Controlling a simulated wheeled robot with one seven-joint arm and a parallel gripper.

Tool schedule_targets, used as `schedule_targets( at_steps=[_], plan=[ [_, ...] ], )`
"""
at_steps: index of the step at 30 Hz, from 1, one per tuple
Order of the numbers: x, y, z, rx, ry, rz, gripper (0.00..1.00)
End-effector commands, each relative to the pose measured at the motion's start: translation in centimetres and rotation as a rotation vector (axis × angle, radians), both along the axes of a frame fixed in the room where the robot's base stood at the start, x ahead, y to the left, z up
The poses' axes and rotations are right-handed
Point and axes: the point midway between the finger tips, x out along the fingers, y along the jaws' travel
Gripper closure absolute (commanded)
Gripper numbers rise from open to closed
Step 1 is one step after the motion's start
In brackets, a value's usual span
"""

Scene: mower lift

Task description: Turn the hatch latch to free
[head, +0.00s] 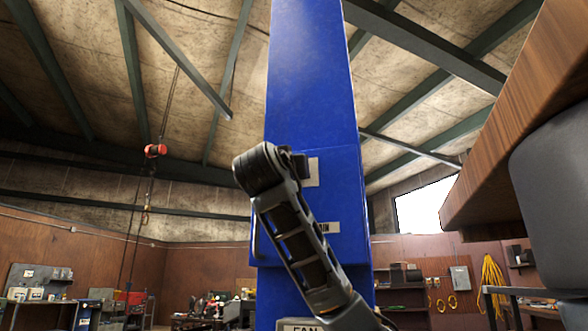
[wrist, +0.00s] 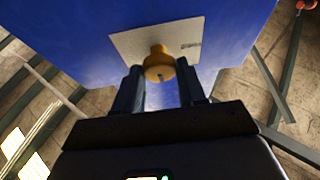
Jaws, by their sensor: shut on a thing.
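The hatch latch (wrist: 158,62) shows in the wrist view as a yellow-orange round knob with a small dark mark. It sits on a pale plate (wrist: 200,32) fixed to a blue panel (wrist: 90,62). My gripper (wrist: 159,70) has one finger on each side of the knob and is shut on it. In the head view, my arm reaches up to the blue column (head: 315,80), with its wrist in front of it. A pale plate (head: 313,172) shows just right of the wrist; the knob is hidden there.
A label (head: 328,228) ending in "IN" is on the column, partly behind my arm. A handle (head: 256,232) is at its left edge. A wooden slab (head: 520,125) overhangs at the right. A red hoist (head: 155,150) hangs far left. Open air lies left of the column.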

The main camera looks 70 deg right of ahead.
Motion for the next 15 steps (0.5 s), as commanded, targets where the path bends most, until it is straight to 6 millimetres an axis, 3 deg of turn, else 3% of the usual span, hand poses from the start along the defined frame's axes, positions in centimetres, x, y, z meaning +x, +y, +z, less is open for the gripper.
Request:
schedule_targets(
  at_steps=[8,15],
  plan=[
    [-0.01,0.01,0.00,0.000,0.000,0.000,0.90],
    [0.02,0.02,-0.15,-0.002,0.023,0.001,0.90]
  ],
)
